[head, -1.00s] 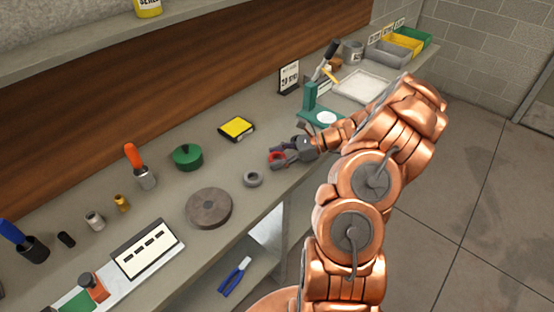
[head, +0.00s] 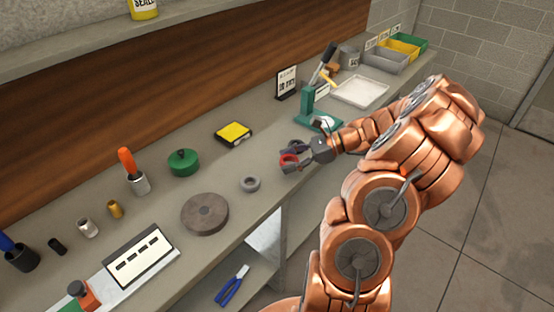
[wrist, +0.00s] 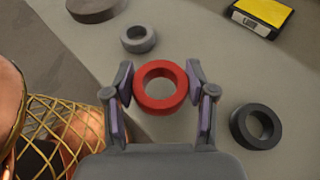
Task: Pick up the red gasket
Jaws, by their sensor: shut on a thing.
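The red gasket (wrist: 160,105) is a thick ring between the two fingers of my gripper (wrist: 160,92) in the wrist view. The fingers press on it from left and right, and its hole shows grey bench. In the head view the gasket (head: 288,160) shows at the tip of my gripper (head: 291,159), over the front part of the bench. How far it is above the bench is hard to tell.
A grey ring (wrist: 138,39) and a black ring (wrist: 258,126) lie near the gasket. A green stand (head: 308,107) and white tray (head: 361,91) are behind.

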